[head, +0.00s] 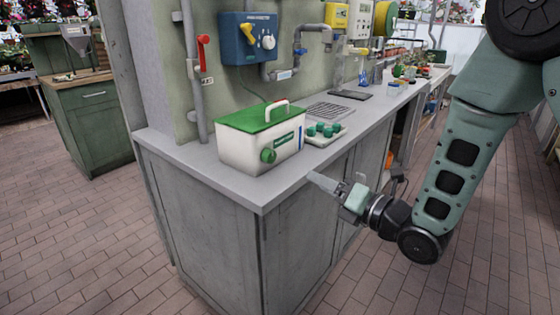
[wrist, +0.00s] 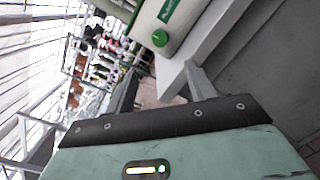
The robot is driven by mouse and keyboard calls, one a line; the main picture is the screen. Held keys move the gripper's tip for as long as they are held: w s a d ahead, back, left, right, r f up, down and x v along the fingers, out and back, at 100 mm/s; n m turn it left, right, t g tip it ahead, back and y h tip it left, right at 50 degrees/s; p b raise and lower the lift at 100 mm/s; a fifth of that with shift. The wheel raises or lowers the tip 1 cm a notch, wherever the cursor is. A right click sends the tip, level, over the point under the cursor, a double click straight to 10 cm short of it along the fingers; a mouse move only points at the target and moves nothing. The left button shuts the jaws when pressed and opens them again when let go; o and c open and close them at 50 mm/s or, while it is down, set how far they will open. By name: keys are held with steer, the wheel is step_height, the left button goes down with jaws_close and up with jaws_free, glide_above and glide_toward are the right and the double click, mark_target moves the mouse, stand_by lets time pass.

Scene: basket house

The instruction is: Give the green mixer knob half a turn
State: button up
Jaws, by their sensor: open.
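The green mixer knob (head: 268,156) is a round knob low on the front face of a white box (head: 236,153) with a green lid and a raised handle. The box stands on the near corner of the grey counter. My gripper (head: 318,180) is beside the counter's front edge, to the right of the knob and apart from it. In the wrist view the knob (wrist: 160,38) shows beyond my open fingers (wrist: 160,76), near the top of the picture. Nothing is between the fingers. The knob's pointer marking is too small to tell.
The grey counter (head: 208,170) has its front edge close to my gripper. A tray with several small green items (head: 324,130) stands right of the box. A blue wall unit (head: 249,38) and a pipe with a red lever (head: 203,52) are behind. The tiled floor (head: 90,245) at left is clear.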

mark_target(272, 158)
steer(key=p+x, duration=0.2)
steer(key=x, duration=1.3)
steer(key=shift+d, duration=0.1)
steer(key=c, duration=1)
